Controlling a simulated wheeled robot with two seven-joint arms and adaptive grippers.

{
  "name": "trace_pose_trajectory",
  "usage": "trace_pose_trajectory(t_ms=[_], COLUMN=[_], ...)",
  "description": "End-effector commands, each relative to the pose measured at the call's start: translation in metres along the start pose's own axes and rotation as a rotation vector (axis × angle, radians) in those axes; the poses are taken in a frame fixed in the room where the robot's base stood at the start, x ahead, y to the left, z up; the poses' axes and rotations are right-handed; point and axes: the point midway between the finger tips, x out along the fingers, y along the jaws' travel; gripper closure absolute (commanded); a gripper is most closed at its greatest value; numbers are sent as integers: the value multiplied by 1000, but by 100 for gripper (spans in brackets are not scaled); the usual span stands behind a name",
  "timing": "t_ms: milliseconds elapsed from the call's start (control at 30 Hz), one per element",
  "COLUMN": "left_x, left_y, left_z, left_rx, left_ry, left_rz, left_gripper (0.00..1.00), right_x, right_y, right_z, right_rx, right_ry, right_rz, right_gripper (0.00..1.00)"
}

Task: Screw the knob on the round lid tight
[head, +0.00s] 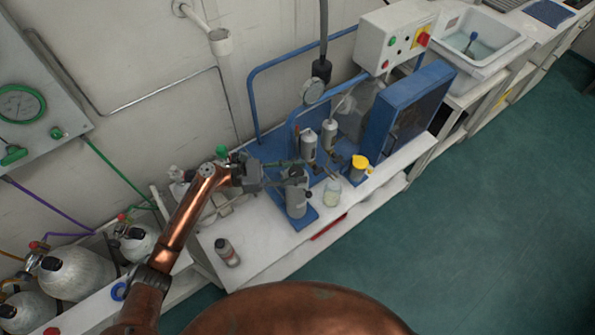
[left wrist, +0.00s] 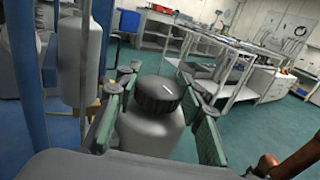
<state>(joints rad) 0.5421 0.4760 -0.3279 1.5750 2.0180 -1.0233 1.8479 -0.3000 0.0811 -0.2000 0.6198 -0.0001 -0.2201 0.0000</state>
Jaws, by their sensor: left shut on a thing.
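A grey canister (head: 297,200) stands upright on a blue base on the white bench in the head view. In the left wrist view its grey body (left wrist: 150,132) carries a round black ribbed knob (left wrist: 158,95) on top. My left gripper (head: 291,166) reaches the canister's top from the left. In the left wrist view its green-padded fingers (left wrist: 157,88) stand on both sides of the knob, shut on it. The exact contact is hard to see. Whether a separate round lid lies under the knob cannot be told. My right gripper is in neither view.
Two pale cylinders (head: 309,145) stand on the blue frame behind the canister. A clear jar (head: 332,192) and a yellow-topped part (head: 360,163) are to its right. The green floor (head: 470,220) is clear.

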Motion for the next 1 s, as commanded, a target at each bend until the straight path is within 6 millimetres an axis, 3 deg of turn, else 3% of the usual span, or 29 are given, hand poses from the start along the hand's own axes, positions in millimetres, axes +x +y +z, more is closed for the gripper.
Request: trace_pose_trajectory(t_ms=[367,400,600,667,1000], left_x=[-2,-2,-1,-1,0], left_y=[2,2,2,1,1], left_z=[0,0,0,0,4], left_rx=[1,1,1,1,1], left_ry=[2,2,1,1,0], left_rz=[1,1,-1,-1,-3], left_gripper=[89,64,50,46,46], right_x=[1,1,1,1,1], right_y=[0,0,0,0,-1], right_z=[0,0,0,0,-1], right_rx=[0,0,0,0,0], right_ry=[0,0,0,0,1], right_rz=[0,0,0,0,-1], right_gripper=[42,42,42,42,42])
